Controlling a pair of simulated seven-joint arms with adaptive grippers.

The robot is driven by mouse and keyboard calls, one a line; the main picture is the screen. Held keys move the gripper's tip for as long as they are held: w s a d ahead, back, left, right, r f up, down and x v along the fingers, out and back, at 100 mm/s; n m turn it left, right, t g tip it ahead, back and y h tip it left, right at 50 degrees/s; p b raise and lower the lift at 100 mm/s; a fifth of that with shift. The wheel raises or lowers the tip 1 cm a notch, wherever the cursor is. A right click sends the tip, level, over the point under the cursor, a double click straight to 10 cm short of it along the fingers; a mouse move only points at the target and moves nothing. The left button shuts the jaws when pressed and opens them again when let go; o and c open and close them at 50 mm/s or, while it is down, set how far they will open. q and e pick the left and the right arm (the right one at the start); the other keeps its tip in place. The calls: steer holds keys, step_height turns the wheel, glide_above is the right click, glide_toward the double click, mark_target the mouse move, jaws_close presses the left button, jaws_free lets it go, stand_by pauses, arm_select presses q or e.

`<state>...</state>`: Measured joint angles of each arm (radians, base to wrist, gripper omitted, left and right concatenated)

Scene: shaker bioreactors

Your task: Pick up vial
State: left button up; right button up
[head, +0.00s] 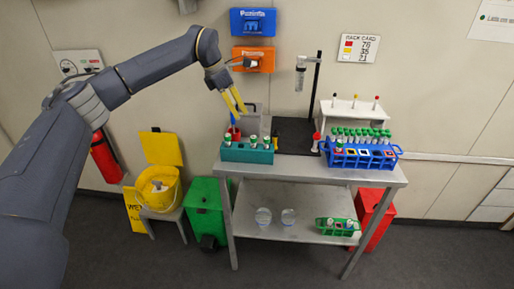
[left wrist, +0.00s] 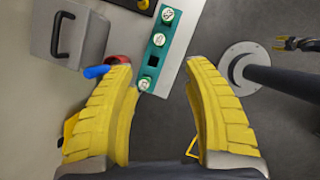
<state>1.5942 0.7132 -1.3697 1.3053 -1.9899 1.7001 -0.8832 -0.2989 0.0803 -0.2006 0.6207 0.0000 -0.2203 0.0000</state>
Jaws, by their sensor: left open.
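My left gripper (head: 240,108) is open and empty, its yellow fingers pointing down above the teal rack (head: 247,153) on the table. The rack also shows in the left wrist view (left wrist: 157,49), beyond and between the fingertips.
A blue rack (head: 360,160) with many green-capped tubes stands at the table's right. A grey box with a black handle (left wrist: 67,35) and a red-and-blue object (left wrist: 98,71) are close to the left finger. A stand (head: 317,85) rises behind.

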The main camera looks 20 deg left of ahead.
mark_target(253, 137)
arm_select(q)
steer(key=x, duration=1.5)
steer(key=shift+w+f, duration=0.15)
steer(key=shift+f, duration=0.2)
jaws_close()
steer(key=shift+d, duration=0.1)
